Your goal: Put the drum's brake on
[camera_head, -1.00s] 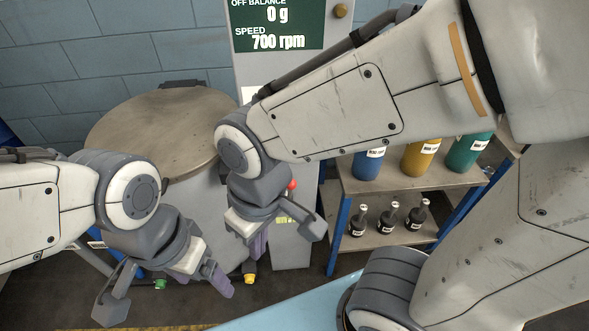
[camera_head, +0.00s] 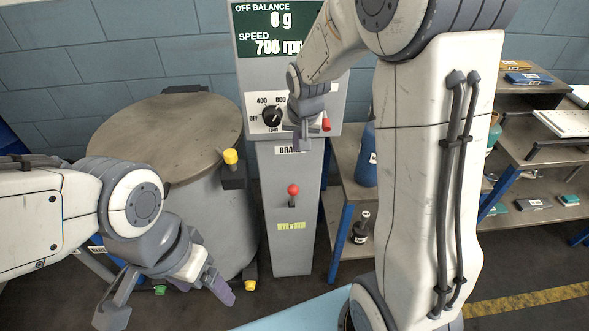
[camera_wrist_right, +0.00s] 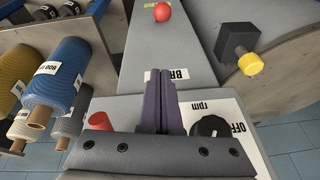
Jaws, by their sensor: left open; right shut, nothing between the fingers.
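The brake lever with its red ball knob (camera_head: 293,190) stands on the grey control pedestal, below the BRAKE label (camera_head: 290,147). The knob shows at the top of the right wrist view (camera_wrist_right: 162,11). The grey lidded drum (camera_head: 165,130) stands left of the pedestal. My right gripper (camera_head: 301,147) is shut and empty, in front of the panel just above the brake label; its fingers (camera_wrist_right: 160,100) point toward the label and are apart from the knob. My left gripper (camera_head: 166,302) is open and empty, low in front of the drum.
A black speed dial (camera_head: 271,117) and a red handle (camera_head: 326,122) sit beside my right gripper. The display (camera_head: 277,30) reads 0 g and 700 rpm. A yellow knob (camera_head: 231,157) on a dark block is at the drum's side. Shelves (camera_head: 345,190) stand at right.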

